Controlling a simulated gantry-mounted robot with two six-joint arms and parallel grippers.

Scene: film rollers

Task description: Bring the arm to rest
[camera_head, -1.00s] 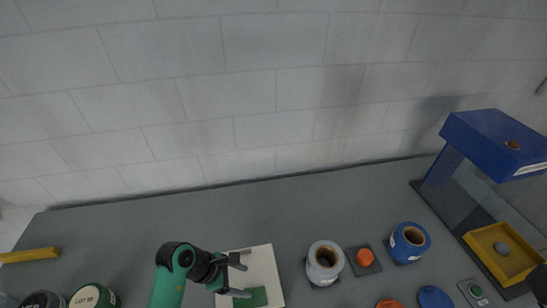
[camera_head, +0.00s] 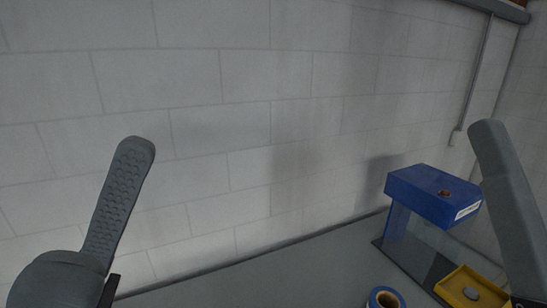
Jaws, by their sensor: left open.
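My left gripper (camera_head: 105,215) is large and close to the camera at the lower left. One grey finger with a textured pad points up, and a rounded grey part sits at its foot. It is open, with nothing seen between its fingers, and clear of the table (camera_head: 270,278). A plain grey finger-like part (camera_head: 505,190), close to the camera, comes up at the right edge.
A blue machine (camera_head: 430,195) with a yellow tray (camera_head: 470,290) stands on the table at the right. A blue roll (camera_head: 384,300) is cut off by the bottom edge. A pale block wall (camera_head: 245,130) fills the back. The visible table left of the roll is bare.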

